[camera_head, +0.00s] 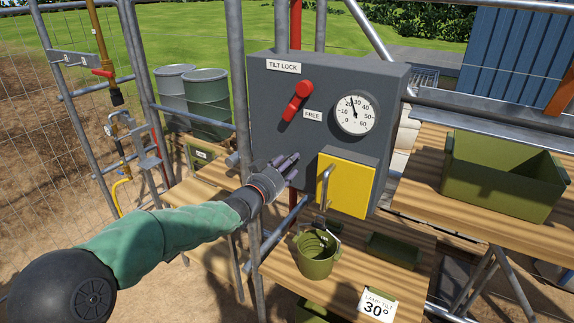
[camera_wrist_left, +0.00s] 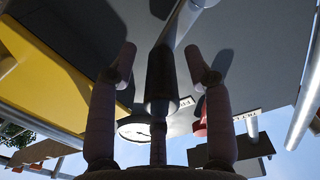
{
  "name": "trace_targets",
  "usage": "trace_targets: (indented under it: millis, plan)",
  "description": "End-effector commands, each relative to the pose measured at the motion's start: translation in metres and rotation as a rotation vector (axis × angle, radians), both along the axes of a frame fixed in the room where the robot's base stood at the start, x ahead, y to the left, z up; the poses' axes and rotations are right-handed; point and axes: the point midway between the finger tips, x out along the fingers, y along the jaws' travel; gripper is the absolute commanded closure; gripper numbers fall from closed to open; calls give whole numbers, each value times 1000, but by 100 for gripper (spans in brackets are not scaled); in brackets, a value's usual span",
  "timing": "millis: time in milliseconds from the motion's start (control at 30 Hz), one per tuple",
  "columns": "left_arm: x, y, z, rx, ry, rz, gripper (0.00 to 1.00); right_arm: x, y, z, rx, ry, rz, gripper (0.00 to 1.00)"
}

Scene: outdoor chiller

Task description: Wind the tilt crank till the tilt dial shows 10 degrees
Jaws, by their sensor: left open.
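The tilt dial (camera_head: 355,114) is a white round gauge on the grey panel; its needle points up, slightly left, between 20 and 30. It also shows in the left wrist view (camera_wrist_left: 135,128). A bent silver bar (camera_head: 326,185) stands at the left of a yellow box (camera_head: 350,187) below the dial; I cannot tell whether it is the tilt crank. The red tilt lock lever (camera_head: 297,101) slants down-left, beside the FREE label (camera_head: 313,115). My left gripper (camera_head: 288,166) is open, left of the yellow box near the panel's lower edge. My right gripper is out of view.
A wooden shelf below the panel holds a green bucket (camera_head: 315,255) and a "LAMP TILT 30°" card (camera_head: 377,305). A green crate (camera_head: 500,180) stands on the right shelf. A grey upright pole (camera_head: 240,110) rises close to my left forearm.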

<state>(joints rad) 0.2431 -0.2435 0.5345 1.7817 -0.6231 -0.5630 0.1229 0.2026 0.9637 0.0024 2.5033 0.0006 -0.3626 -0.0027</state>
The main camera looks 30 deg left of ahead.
Motion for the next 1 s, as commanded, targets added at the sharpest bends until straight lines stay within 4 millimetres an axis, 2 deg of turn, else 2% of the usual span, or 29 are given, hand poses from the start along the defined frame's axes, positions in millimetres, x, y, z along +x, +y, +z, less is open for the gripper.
trace_targets:
  millis: [100, 267, 300, 1000]
  plan:
    - [0, 0, 0, 0, 0, 0, 52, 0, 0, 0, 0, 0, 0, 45]
    - [0, 0, 0, 0, 0, 0, 98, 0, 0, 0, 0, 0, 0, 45]
    - [0, 0, 0, -1, 1, 0, 100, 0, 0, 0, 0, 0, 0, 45]
    - [0, -2, -1, -11, 4, 3, 100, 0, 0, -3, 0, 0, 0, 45]
